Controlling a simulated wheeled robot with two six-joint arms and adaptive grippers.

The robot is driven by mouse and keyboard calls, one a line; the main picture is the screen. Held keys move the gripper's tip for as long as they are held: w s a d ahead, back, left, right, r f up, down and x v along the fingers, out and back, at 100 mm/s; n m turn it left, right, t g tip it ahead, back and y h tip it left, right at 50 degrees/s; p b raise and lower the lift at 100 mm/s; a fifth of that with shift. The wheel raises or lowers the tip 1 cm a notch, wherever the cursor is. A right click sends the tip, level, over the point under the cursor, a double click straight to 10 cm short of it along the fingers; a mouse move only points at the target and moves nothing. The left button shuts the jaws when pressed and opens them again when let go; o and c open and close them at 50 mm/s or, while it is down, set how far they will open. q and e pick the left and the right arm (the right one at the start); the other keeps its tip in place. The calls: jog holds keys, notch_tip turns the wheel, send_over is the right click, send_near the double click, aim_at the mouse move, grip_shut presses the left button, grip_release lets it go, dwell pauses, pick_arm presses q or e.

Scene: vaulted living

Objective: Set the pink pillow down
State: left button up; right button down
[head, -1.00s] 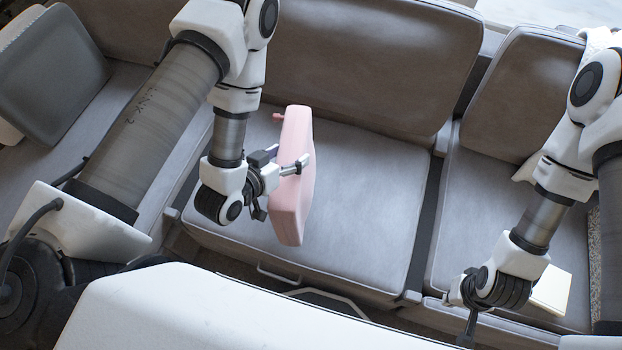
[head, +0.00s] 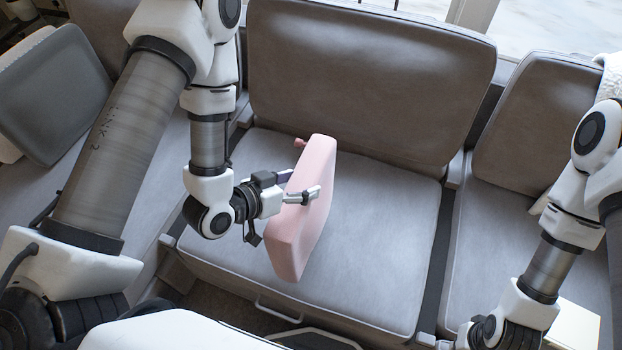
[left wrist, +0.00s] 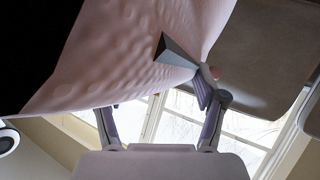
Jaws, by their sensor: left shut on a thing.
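The pink pillow (head: 304,222) is held on its edge, tilted, over the middle seat of the grey sofa in the head view. My left gripper (head: 300,186) is shut on its left side, with one finger across the near face. In the left wrist view the pillow (left wrist: 110,55) fills the upper left, with the fingers (left wrist: 178,62) pressed against it. The head view does not show clearly whether the pillow's lower end touches the seat. My right gripper is not visible at the bottom right; only its arm and wrist show.
The middle seat cushion (head: 375,235) is clear around the pillow. A brown backrest (head: 370,80) rises behind it. A grey cushion (head: 55,95) leans at the far left. A pale yellow flat thing (head: 578,325) lies at the lower right beside my right arm.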

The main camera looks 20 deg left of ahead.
aim_at(308, 159)
pick_arm(q)
jog(key=shift+w+r+p, duration=0.1)
jog(key=shift+w+p, duration=1)
jog(key=shift+w, duration=0.1)
jog(key=w, duration=0.5)
jog(key=shift+w+f+p, duration=0.2)
jog(key=shift+f+p, duration=0.15)
jog(key=shift+w+f, duration=0.15)
jog(key=shift+f, duration=0.2)
notch_tip(308, 159, down, 3)
jog(key=shift+f, duration=0.1)
jog(key=o, duration=1.8)
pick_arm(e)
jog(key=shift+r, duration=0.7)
pick_arm(q)
jog(key=shift+o, duration=0.2)
jog(key=v, duration=1.2)
